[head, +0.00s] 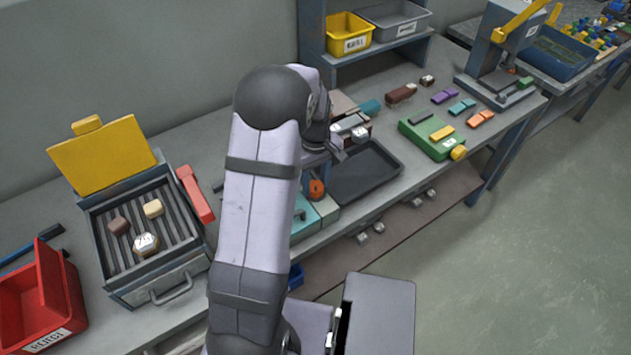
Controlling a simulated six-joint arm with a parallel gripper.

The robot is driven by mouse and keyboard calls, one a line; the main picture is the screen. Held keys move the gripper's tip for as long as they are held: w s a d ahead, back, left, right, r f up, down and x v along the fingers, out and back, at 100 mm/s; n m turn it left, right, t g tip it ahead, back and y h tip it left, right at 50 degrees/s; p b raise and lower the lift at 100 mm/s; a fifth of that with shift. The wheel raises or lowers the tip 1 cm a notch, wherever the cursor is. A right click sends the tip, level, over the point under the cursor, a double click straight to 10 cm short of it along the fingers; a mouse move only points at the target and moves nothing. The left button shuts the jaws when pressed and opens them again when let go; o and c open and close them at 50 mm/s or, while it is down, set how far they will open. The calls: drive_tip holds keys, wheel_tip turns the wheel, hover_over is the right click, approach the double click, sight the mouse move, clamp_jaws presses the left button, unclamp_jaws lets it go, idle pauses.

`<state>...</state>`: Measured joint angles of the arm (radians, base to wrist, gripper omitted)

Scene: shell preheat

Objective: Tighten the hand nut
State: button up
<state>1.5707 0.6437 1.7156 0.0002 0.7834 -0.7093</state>
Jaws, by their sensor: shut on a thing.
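An orange knob (317,188), which looks like the hand nut, sits at a teal and grey fixture (303,215) near the front of the bench, just right of my arm. My gripper (318,172) points down at it from above and is shut on it. The fingertips are small and partly hidden, so the exact grip on the knob is not clear. My arm covers the left part of the fixture.
A black tray (365,172) lies close on the right, and a green fixture with a yellow knob (458,153) stands farther right. A grill box (150,285) with an open yellow lid and a red bin (38,300) stand left.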

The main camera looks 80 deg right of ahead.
sight(315, 186)
drive_tip(key=m, duration=0.6)
drive_tip(key=shift+r+m+p, duration=0.1)
drive_tip(key=shift+m+p, duration=0.2)
drive_tip(key=m, duration=0.6)
drive_tip(key=shift+d, duration=0.1)
idle(0.3)
drive_tip(key=o, duration=1.1)
drive_tip(key=shift+c, duration=0.2)
drive_tip(key=shift+r+b, duration=0.8)
drive_tip(key=shift+r, duration=2.85)
